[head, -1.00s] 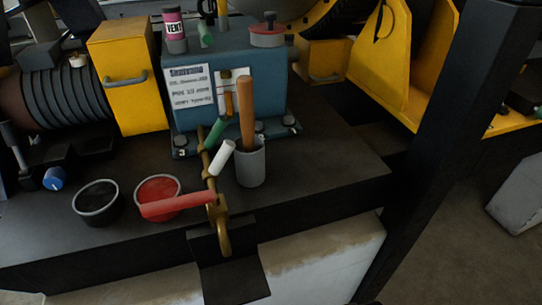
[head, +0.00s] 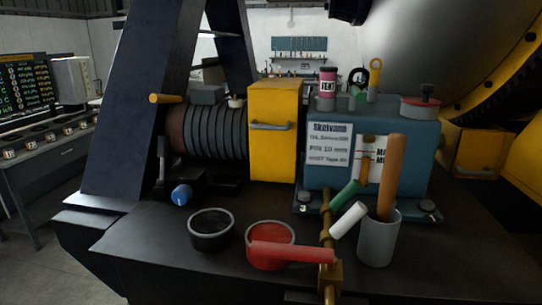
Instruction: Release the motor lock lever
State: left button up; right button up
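The dark ribbed cylinder that looks like the motor (head: 214,132) lies left of a yellow box with a grey handle (head: 275,130). An orange-ended handle (head: 166,98) sticks out at its upper left. A thin grey upright lever (head: 162,155) stands in front of its left end, beside a blue knob (head: 181,195). No label shows which of these is the motor lock lever. Neither of my grippers is in view.
A black bowl (head: 211,230), a red bowl (head: 262,233), a red-handled brass pipe (head: 327,240) and a grey cup (head: 380,238) holding a wooden handle stand near the bench front. A blue gearbox (head: 420,160) is behind. A dark slanted post (head: 150,100) rises at left.

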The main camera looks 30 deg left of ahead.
aim_at(164, 141)
jog(key=u, duration=1.55)
